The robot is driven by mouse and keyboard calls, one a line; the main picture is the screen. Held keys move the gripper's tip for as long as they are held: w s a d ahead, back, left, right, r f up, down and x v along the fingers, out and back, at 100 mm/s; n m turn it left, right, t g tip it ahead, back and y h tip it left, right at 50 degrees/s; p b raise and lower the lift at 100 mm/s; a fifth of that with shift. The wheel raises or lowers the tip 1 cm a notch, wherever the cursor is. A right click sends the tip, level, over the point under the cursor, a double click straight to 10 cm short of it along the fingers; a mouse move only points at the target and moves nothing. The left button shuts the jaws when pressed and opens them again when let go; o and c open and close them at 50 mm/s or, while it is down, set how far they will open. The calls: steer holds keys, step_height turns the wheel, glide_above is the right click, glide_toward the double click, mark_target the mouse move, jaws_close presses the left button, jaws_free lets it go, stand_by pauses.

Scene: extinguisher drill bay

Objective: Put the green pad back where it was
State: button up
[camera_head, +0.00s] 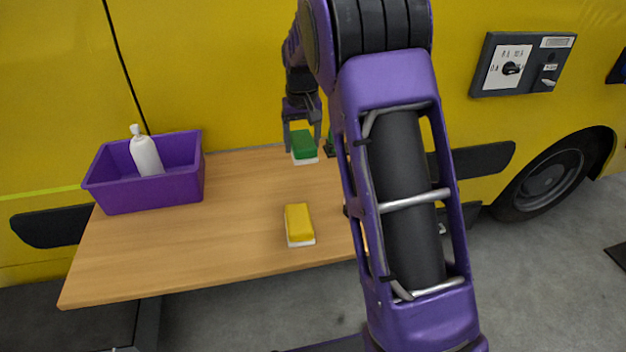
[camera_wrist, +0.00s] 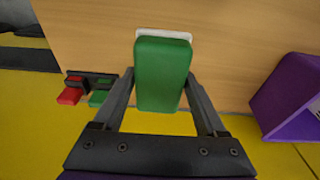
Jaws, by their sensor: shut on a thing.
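The green pad (camera_head: 303,143) has a white underside and is at the back of the wooden table, below the yellow wall. My gripper (camera_head: 302,132) is shut on it from above. In the wrist view the green pad (camera_wrist: 161,75) sits between the two fingers of my gripper (camera_wrist: 160,95), with its white layer showing at the far edge. I cannot tell whether the pad touches the table or is held just above it.
A yellow pad (camera_head: 299,223) with a white base lies near the table's front. A purple bin (camera_head: 150,198) holding a white bottle (camera_head: 146,155) stands at the left; the bin (camera_wrist: 285,97) shows at right in the wrist view. Red (camera_wrist: 70,96) and green (camera_wrist: 98,98) parts sit by the table's back edge.

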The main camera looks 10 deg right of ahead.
mark_target(303, 182)
step_height(303, 182, down, 10)
steer(key=shift+r+b, duration=0.1)
steer(key=shift+b, duration=0.5)
steer(key=o, duration=1.1)
steer(key=r, duration=0.4)
steer(key=s+r+p, duration=0.1)
steer(key=r, duration=0.3)
steer(key=s+r, duration=0.1)
steer(key=r, duration=0.3)
steer(key=shift+a, duration=0.1)
